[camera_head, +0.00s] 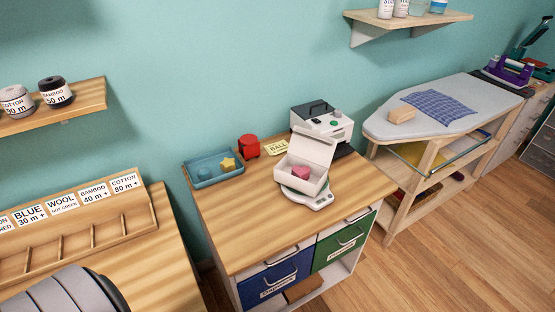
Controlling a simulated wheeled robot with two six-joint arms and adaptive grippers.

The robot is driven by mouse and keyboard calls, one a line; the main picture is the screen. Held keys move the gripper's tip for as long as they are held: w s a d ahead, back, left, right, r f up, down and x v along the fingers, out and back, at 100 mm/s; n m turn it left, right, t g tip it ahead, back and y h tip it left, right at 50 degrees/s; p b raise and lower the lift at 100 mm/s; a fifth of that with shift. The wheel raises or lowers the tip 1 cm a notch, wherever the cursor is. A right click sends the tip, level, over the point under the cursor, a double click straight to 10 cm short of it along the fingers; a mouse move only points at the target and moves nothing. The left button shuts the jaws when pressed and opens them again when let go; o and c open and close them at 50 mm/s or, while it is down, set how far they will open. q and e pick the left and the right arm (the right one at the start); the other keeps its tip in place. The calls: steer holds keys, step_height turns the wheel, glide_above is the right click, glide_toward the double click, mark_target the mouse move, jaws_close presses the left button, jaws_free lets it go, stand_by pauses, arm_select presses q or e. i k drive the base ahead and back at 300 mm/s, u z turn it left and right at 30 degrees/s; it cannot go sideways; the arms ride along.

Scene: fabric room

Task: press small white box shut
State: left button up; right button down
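The small white box (290,180) sits on a white scale (322,202) near the middle of the wooden table. Its lid (312,147) stands raised at the back, so the box is open. A dark pink object (301,172) lies inside it. Neither of my grippers shows in this view.
A blue tray (205,182) with a yellow star (228,164), a red container (248,147), a "BALL" card (276,147) and a white machine (322,122) share the table (250,215). Its front left is clear. An ironing board (440,120) stands right.

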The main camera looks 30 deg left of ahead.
mark_target(313, 147)
steer(key=u, duration=0.85)
steer(key=k, duration=1.2)
steer(key=z, duration=0.5)
steer(key=i, duration=1.65)
steer(key=u, duration=0.95)
